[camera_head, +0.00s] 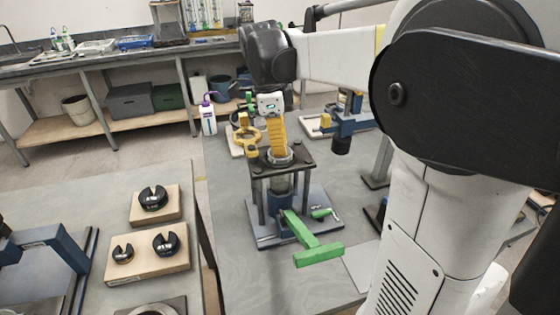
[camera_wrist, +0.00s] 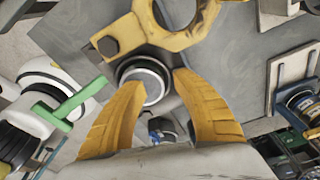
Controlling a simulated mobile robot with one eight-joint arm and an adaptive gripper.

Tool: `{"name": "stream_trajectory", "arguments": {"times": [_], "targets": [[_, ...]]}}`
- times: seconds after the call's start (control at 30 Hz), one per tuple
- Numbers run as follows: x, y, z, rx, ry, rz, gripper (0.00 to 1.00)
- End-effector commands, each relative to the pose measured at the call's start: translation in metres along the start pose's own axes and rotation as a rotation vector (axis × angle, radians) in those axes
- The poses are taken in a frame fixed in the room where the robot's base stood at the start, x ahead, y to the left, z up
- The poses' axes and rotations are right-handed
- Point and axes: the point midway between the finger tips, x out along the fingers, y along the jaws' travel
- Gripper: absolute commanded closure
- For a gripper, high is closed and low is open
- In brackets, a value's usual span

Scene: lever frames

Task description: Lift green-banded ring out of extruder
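The extruder stands on a grey base plate with posts, a dark top plate (camera_head: 300,152) and a green handle (camera_head: 298,228). A pale, dark-rimmed ring (camera_head: 279,158) sits at the middle of its top plate. I cannot make out a green band on it. My gripper (camera_head: 278,152) has yellow fingers and points down at the ring.
A blue-and-yellow device (camera_head: 345,118) stands behind right. Wooden blocks (camera_head: 153,205) with black slotted rings rest on the left bench. The grey bench left of the extruder is clear.

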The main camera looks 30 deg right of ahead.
Motion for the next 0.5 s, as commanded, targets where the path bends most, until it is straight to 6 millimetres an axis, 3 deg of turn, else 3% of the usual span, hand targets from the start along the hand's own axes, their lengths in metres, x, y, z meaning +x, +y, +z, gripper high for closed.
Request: {"name": "stream_trajectory", "arguments": {"times": [0.17,0.27,0.5], "targets": [[-0.0014,-0.0001,-0.0001,0.000,0.000,0.000,0.68],[-0.0015,0.0000,0.0000,-0.001,0.000,0.000,0.99],[-0.0015,0.0001,0.0000,-0.001,0.000,0.000,1.00]]}}
